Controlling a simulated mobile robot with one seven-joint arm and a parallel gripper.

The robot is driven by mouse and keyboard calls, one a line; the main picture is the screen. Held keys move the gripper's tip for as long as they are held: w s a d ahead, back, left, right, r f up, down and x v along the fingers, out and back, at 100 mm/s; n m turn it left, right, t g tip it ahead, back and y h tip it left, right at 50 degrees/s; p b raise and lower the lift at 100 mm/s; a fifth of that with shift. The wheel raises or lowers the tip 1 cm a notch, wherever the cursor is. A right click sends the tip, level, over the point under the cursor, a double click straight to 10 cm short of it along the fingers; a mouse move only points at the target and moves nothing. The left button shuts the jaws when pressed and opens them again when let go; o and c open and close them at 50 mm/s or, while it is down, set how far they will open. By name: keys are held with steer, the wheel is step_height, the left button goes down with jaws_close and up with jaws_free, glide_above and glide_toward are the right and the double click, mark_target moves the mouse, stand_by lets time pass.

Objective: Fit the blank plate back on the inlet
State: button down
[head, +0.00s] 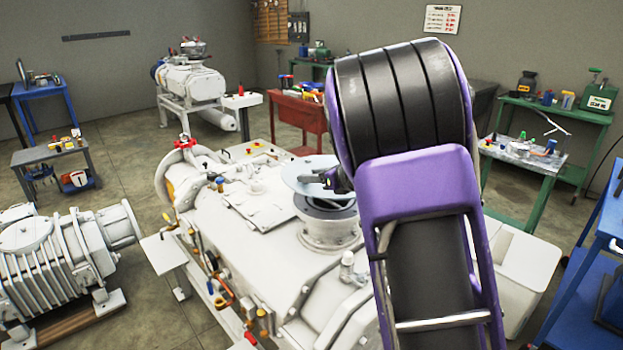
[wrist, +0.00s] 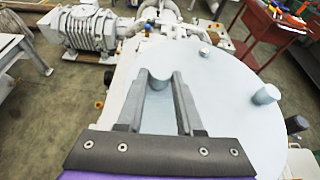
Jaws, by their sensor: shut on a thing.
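The blank plate (head: 301,172) is a pale round disc. It is tilted above the inlet (head: 331,232), a flanged round port with a dark ring on top of the white vacuum pump (head: 258,222). My gripper (head: 338,180) is at the plate's right side in the head view, partly hidden by my purple arm. In the wrist view the plate (wrist: 218,85) fills the middle and right. The gripper fingers (wrist: 160,92) are shut on a short knob standing on the plate. The plate looks apart from the inlet, but the exact gap is hard to tell.
A valve with a red handle (head: 184,143) rises at the pump's left end. A ribbed grey machine (head: 60,255) stands on the floor at left. A red cabinet (head: 298,115) and a green bench (head: 560,118) stand behind. A blue cart (head: 600,235) is at right.

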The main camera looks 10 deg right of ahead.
steer(key=shift+r+b, duration=0.1)
steer(key=shift+b, duration=0.2)
steer(key=shift+s+n+b, duration=0.15)
steer(key=shift+n+b, duration=0.15)
steer(key=shift+b, duration=0.05)
step_height(320, 180, down, 6)
steer(key=b, duration=0.5)
steer(key=shift+r, duration=0.25)
steer(key=shift+b, duration=0.65)
stand_by(1.1)
steer(key=shift+f+b, duration=0.75)
steer(key=shift+b, duration=0.05)
